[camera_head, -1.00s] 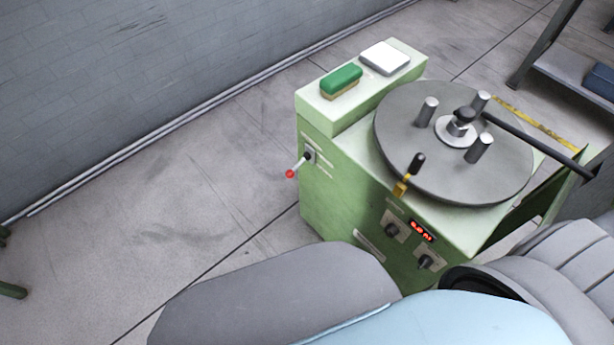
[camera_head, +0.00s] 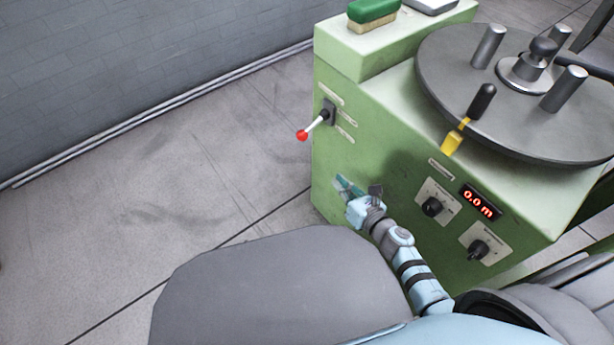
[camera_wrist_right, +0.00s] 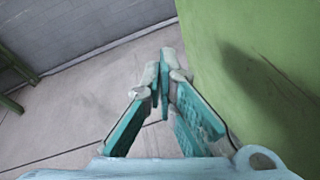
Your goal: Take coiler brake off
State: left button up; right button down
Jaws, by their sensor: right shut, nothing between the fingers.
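The green coiler machine (camera_head: 380,125) stands right of centre in the head view, with a dark round disc (camera_head: 440,75) on top. A lever with a red ball knob (camera_head: 302,135) sticks out to the left from its front panel, between small labels too small to read. A black-handled lever with a yellow base (camera_head: 453,137) stands at the disc's front edge. My right gripper (camera_head: 342,184) is shut and empty, below and right of the red knob, apart from it. The wrist view shows its fingertips (camera_wrist_right: 166,62) together beside the green panel (camera_wrist_right: 245,60). My left gripper is out of view.
Two black knobs (camera_head: 432,207) and a red display (camera_head: 480,202) reading 0.0 m are on the panel. A green-topped brush (camera_head: 372,12) lies on the machine's raised ledge. The floor (camera_head: 190,180) left of the machine is clear up to the grey wall (camera_head: 130,70).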

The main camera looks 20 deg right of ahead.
aim_at(312, 126)
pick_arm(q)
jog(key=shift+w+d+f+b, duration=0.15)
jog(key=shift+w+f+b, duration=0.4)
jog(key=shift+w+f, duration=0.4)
pick_arm(e)
jog(key=n, duration=0.2)
jog(key=w+a+r+n+y, duration=0.1)
jog(key=n, duration=0.1)
jog(key=w+a+r+n+y, duration=0.1)
jog(key=n, duration=0.2)
jog(key=shift+a+r+t, duration=0.2)
jog(key=shift+t, duration=0.1)
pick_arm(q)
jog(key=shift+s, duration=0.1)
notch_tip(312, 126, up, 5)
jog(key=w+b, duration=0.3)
pick_arm(e)
jog(key=x, duration=1)
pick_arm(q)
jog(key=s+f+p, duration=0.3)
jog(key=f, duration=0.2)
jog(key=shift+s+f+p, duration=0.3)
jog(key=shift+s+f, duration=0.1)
pick_arm(e)
jog(key=shift+s+a+r, duration=0.1)
jog(key=shift+s+r, duration=0.15)
jog(key=shift+r, duration=0.7)
jog(key=shift+s+a+r, duration=0.1)
jog(key=shift+s+r, duration=0.15)
jog(key=shift+r, duration=0.7)
